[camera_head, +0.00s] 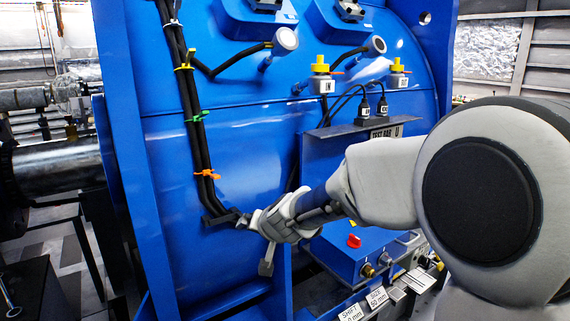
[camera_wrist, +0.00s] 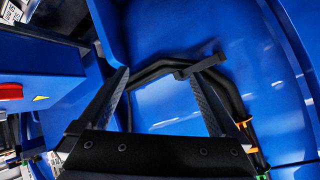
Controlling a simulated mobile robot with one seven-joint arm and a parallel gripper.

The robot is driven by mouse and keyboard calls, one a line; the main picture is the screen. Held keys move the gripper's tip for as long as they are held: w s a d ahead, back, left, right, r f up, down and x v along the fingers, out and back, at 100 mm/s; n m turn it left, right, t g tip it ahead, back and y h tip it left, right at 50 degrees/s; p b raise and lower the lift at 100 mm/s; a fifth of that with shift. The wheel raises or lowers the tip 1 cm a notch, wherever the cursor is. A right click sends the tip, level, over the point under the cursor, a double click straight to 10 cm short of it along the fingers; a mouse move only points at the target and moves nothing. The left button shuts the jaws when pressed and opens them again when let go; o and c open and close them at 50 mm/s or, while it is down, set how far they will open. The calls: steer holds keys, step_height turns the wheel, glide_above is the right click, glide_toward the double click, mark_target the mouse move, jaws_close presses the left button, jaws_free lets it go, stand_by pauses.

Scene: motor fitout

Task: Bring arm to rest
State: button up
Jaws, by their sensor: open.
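My arm reaches in from the right in the head view. My gripper (camera_head: 256,242) is open, close to the blue motor housing, near the lower end of a black cable bundle (camera_head: 197,130). In the wrist view, my gripper (camera_wrist: 160,76) shows its two dark fingers spread wide with nothing held between them. The black cable (camera_wrist: 165,67) curves just beyond the fingertips, and a black clip (camera_wrist: 205,64) crosses it near the right finger. I cannot tell whether a finger touches the cable or the clip.
Yellow, green and orange ties (camera_head: 207,174) hold the cables on the blue housing (camera_head: 245,150). A blue box with a red knob (camera_head: 354,241) stands below my forearm. A shelf with black plugs (camera_head: 382,106) is above it. Labelled blocks (camera_head: 377,296) lie at the lower right.

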steer(key=s+d+r+n+g, duration=0.1)
steer(key=s+d+r, duration=0.25)
steer(key=s, duration=0.35)
steer(key=s+d+r+n+g, duration=0.1)
steer(key=s+d+r, duration=0.1)
steer(key=s+d, duration=0.35)
steer(key=s+d+f+g+h, duration=0.1)
steer(key=s+d+h, duration=0.1)
steer(key=s+d, duration=0.5)
steer(key=s+d+f+g+h, duration=0.1)
steer(key=s+d+h, duration=0.15)
steer(key=s, duration=0.85)
step_height(320, 180, up, 13)
steer(key=s+d+p, duration=0.1)
steer(key=p, duration=1.1)
steer(key=shift+d+p, duration=0.25)
steer(key=shift+p, duration=0.15)
steer(key=shift+a+f+y, duration=0.15)
steer(key=shift+y, duration=0.1)
